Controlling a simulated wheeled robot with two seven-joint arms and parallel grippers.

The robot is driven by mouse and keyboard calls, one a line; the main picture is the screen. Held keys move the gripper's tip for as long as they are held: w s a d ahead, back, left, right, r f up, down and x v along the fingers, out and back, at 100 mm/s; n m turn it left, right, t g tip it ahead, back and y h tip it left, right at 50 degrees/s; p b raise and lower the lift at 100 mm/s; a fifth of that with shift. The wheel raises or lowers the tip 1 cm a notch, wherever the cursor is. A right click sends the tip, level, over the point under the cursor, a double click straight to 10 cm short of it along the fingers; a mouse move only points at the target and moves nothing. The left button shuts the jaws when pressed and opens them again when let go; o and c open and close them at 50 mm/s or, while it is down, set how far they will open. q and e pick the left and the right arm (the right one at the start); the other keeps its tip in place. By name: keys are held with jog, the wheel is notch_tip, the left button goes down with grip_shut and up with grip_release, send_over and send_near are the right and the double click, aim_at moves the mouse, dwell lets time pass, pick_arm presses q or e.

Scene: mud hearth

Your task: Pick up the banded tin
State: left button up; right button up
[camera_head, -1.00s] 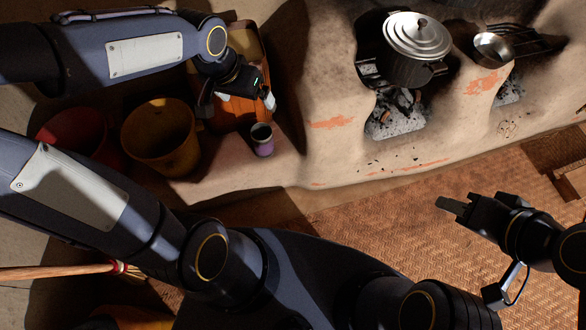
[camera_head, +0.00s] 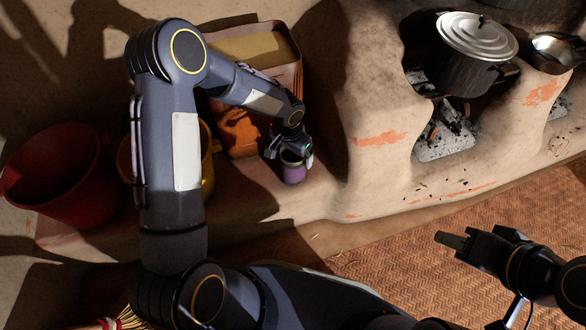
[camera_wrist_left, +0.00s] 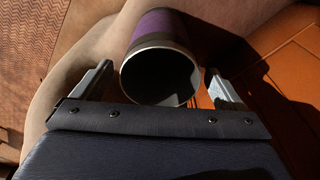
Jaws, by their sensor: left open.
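The banded tin (camera_head: 293,174) is a small purple cup-like tin with a pale metal rim and a dark open mouth. It stands upright on the clay ledge, in front of the orange-brown box. My left gripper (camera_head: 289,153) is at the tin's mouth, open. In the left wrist view the tin (camera_wrist_left: 160,48) lies between the two spread fingers of the left gripper (camera_wrist_left: 155,85), with a gap showing on both sides. My right gripper (camera_head: 452,240) is at the right over the woven mat; its jaw opening is not clear.
An orange-brown box (camera_head: 243,134) stands just behind the tin. A red bucket (camera_head: 60,180) and a yellow bucket (camera_head: 208,160), partly behind my left arm, stand to the left. The clay stove with a lidded pot (camera_head: 465,70) is at right. The woven mat (camera_head: 400,265) is clear.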

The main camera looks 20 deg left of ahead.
aim_at(293, 158)
pick_arm(q)
jog(key=f, duration=0.1)
jog(key=f+b, duration=0.1)
jog(key=f, duration=0.1)
jog(key=shift+w+d+f, duration=0.1)
jog(key=shift+w+f, duration=0.15)
jog(key=shift+f, duration=0.15)
jog(key=c, duration=1.2)
jog(key=shift+o, duration=0.2)
jog(key=shift+r, duration=0.1)
